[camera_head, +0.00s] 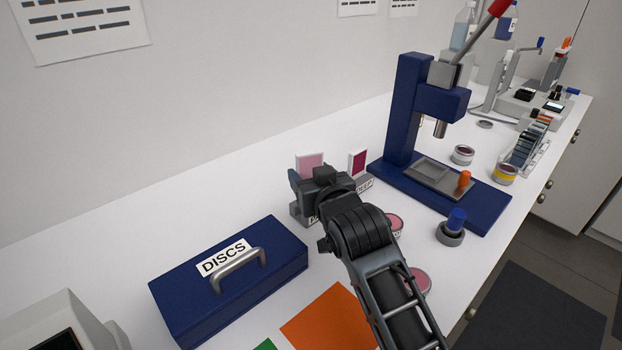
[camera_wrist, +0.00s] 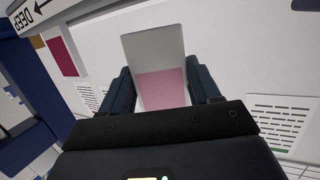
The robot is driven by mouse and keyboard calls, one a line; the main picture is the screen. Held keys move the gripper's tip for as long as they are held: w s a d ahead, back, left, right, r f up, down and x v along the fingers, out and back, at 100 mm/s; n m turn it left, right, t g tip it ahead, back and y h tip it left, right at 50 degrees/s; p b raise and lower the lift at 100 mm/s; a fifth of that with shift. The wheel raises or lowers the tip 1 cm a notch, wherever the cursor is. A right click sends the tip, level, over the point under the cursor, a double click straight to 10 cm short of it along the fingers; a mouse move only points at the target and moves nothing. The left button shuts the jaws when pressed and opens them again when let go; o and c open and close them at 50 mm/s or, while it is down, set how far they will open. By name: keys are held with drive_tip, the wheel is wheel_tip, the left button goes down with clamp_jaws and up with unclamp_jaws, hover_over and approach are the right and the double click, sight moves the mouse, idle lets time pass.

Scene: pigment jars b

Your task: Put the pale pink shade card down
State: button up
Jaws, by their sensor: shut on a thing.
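My gripper (camera_head: 320,181) is shut on the pale pink shade card (camera_head: 309,160), above the left part of a small grey rack (camera_head: 299,211). In the wrist view the card (camera_wrist: 160,86) stands between the two dark fingers, its outer part whitish grey and its lower part pink. A deep magenta card (camera_head: 357,162) stands upright at the right end of the rack, by the label DEEP (camera_head: 364,184); it also shows in the wrist view (camera_wrist: 62,57). My gripper hides much of the rack, and I cannot tell whether the held card touches it.
A blue DISCS box (camera_head: 285,240) with a handle stands at front left. A blue press (camera_head: 403,110) stands to the right of the rack. Pink jars (camera_head: 394,223) sit close beside my arm. An orange sheet (camera_head: 325,322) lies in front.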

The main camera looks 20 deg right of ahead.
drive_tip(key=shift+f, duration=0.7)
drive_tip(key=shift+f, duration=0.4)
drive_tip(key=shift+f+b, duration=0.2)
drive_tip(key=shift+b, duration=0.2)
drive_tip(key=o, duration=1.1)
drive_tip(key=shift+o, duration=0.2)
drive_tip(key=shift+r, duration=0.2)
